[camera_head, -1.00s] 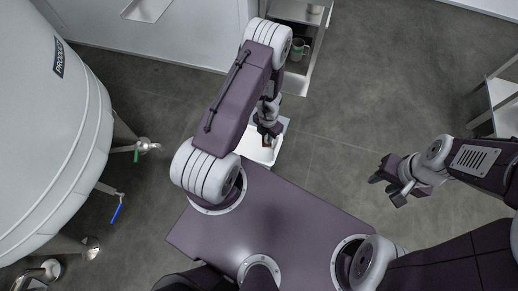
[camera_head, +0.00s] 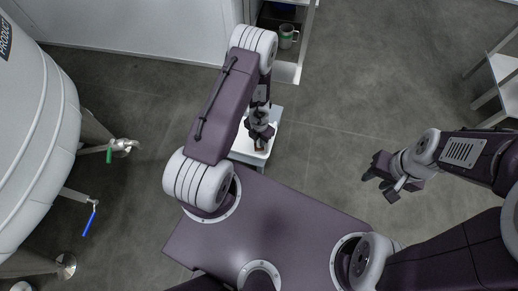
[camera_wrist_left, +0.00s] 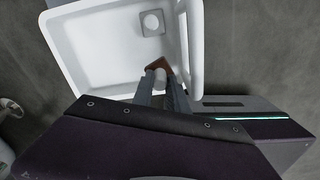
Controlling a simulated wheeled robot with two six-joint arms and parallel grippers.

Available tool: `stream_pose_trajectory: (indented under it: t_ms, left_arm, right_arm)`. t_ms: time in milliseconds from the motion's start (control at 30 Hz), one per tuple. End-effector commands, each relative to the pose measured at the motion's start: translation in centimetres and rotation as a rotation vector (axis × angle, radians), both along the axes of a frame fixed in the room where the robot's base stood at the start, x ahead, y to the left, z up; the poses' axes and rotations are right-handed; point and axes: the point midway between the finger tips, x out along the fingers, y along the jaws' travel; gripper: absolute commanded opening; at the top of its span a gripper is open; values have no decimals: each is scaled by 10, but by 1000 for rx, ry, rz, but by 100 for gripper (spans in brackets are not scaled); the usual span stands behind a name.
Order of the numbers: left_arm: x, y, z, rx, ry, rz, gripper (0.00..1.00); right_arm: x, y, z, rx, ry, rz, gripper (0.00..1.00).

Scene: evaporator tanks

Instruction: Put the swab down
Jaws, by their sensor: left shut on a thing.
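My left gripper (camera_head: 260,146) is over the white tray (camera_head: 241,149) in the head view. In the left wrist view its fingers (camera_wrist_left: 161,82) are shut on the swab (camera_wrist_left: 160,65), a small thing with a reddish-brown part and pale rounded ends. The fingers hide much of it. The white tray (camera_wrist_left: 88,62) has a raised rim, and the swab is above its inner right part. I cannot tell whether the swab touches the tray. My right gripper (camera_head: 378,181) is apart from the tray at the right; its fingers look spread and empty.
A small square block with a round recess (camera_wrist_left: 152,23) sits in the tray's far part. A large tank (camera_head: 35,150) with a green-handled valve (camera_head: 118,147) and a blue-handled valve (camera_head: 91,218) stands at left. A mug (camera_head: 288,36) is on a shelf at top.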

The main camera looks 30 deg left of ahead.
Motion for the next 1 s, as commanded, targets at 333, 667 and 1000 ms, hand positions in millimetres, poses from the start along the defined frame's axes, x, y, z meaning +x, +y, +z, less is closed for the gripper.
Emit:
stream_pose_trajectory:
  t_ms: [333, 667, 1000]
  left_arm:
    - [0, 0, -40, 0, 0, 0, 0]
    - [0, 0, -40, 0, 0, 0, 0]
    - [0, 0, -40, 0, 0, 0, 28]
  right_arm:
    - [0, 0, -40, 0, 0, 0, 36]
    - [0, 0, -40, 0, -1, 0, 36]
    - [0, 0, -40, 0, -1, 0, 36]
